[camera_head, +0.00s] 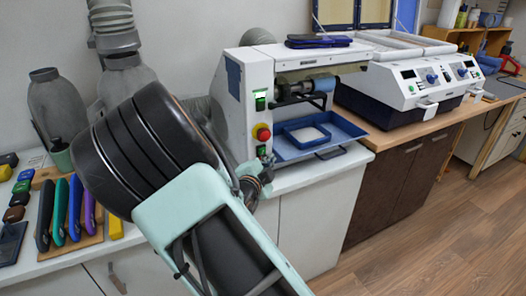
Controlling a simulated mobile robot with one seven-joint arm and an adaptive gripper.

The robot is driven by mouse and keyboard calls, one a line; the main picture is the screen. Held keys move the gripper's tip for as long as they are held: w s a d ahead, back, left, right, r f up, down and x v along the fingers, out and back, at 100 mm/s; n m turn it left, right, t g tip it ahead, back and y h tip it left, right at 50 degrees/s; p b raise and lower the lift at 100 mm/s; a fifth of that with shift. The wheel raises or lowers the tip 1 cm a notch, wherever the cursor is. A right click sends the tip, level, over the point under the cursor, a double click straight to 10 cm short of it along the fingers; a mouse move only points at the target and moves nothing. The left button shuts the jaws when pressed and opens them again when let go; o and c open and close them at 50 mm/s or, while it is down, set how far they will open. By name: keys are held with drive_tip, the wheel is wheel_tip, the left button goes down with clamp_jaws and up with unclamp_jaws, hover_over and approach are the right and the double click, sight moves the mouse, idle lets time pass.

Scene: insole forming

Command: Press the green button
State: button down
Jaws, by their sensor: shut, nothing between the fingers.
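The white machine (251,80) stands on the counter with a control column on its front. A lit green button (260,98) is high on the column. A red knob on a yellow base (263,133) is below it, and another small green spot (262,151) is lower still. My gripper (267,161) is small and partly hidden behind my arm, close to the column's lower end, below the red knob. It looks shut and empty. I cannot tell whether it touches the column.
A blue tray (339,145) sits at the machine's front right. A white control unit (409,91) stands further right. Colored insole-like pieces (75,206) lie at left near grey bottle-like vessels (58,105). Open floor (430,225) is at lower right.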

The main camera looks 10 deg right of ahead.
sight(262, 151)
drive_tip(key=shift+w+a, duration=0.2)
drive_tip(key=shift+w, duration=0.45)
idle(1.0)
drive_tip(key=shift+w+a, duration=0.15)
drive_tip(key=shift+w, duration=0.25)
